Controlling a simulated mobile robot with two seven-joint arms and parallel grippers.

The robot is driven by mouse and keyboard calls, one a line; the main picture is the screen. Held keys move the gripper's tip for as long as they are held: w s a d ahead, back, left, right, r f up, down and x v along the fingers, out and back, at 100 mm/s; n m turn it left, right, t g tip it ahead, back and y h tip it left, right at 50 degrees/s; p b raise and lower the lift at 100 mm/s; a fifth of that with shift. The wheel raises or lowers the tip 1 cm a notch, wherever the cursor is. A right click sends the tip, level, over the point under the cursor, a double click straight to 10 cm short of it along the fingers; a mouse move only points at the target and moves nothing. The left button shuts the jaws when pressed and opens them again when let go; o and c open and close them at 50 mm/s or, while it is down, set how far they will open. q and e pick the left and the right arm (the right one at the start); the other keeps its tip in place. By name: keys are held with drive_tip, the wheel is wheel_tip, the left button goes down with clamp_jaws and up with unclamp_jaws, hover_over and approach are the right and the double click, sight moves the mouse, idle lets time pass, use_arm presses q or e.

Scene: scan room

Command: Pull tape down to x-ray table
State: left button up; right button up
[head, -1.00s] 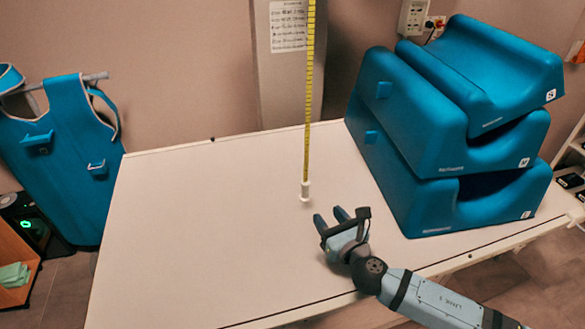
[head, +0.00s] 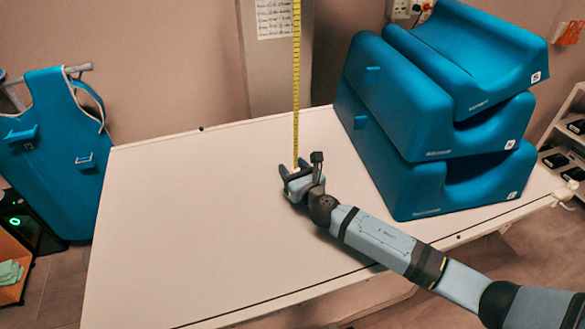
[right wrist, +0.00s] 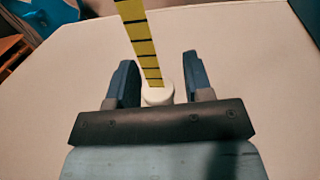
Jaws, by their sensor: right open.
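The yellow tape (head: 296,80) with black marks hangs down from above the top of the head view. Its white end piece (right wrist: 158,95) shows between the fingers in the right wrist view. My right gripper (head: 291,168) is open at the tape's lower end, with one finger on each side and a gap to each finger (right wrist: 165,82). In the head view the gripper mostly hides the end piece. The x-ray table (head: 190,230) is a flat pale top beneath the gripper. I cannot tell how far the tape end is above it. My left gripper is not in view.
Blue stacked positioning cushions (head: 430,110) stand on the table's right part. A blue apron (head: 55,150) hangs at the left beyond the table. A grey column (head: 268,80) with a paper sheet stands behind. The left and front of the table are clear.

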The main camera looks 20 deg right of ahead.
clamp_jaws()
wheel_tip(320, 180, down, 5)
drive_tip(key=b, duration=0.4)
drive_tip(key=shift+r, duration=0.1)
unclamp_jaws()
drive_tip(key=s+d, duration=0.1)
drive_tip(key=s, duration=0.8)
drive_tip(key=s+d, duration=0.1)
drive_tip(key=s, duration=0.3)
drive_tip(key=shift+s+d, duration=0.3)
